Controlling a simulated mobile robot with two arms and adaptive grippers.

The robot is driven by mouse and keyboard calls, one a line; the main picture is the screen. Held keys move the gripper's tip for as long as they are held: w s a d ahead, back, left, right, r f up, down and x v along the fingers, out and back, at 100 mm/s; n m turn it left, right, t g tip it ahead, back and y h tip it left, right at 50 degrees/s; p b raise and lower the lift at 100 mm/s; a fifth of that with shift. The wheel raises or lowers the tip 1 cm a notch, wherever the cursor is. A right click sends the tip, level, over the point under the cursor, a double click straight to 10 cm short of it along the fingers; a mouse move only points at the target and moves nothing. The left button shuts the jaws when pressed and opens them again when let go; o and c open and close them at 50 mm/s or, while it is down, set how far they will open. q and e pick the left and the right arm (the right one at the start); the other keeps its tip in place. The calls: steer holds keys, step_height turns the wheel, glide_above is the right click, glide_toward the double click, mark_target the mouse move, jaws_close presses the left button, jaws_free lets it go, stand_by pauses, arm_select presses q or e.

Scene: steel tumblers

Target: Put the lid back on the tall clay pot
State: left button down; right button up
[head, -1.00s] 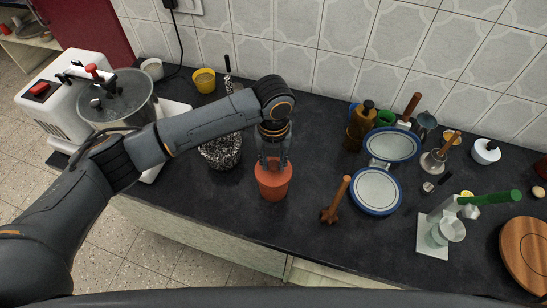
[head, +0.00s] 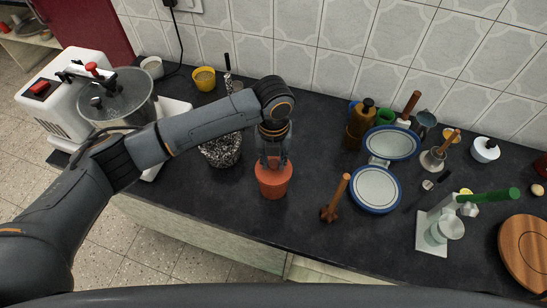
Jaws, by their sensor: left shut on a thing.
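The clay pot (head: 273,187) is orange terracotta and stands upright on the dark counter, just below my left gripper. My left gripper (head: 273,161) points down at the pot's top and is shut on a reddish clay piece, apparently the lid, which the fingers mostly cover. I cannot tell whether the lid rests fully on the rim. My right gripper is not in view.
A speckled pot (head: 221,152) stands close left of the clay pot. A steel pot (head: 118,95) is at far left. The front counter is clear.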

arm_select(q)
steer(key=shift+f+p, duration=0.15)
steer(key=shift+p, duration=0.65)
stand_by(1.8)
steer(key=c, duration=1)
jaws_free()
steer(key=shift+o, duration=0.3)
steer(key=o, duration=0.5)
steer(key=shift+c, duration=0.2)
steer(key=shift+r+p, duration=3.35)
steer(key=shift+r, duration=0.2)
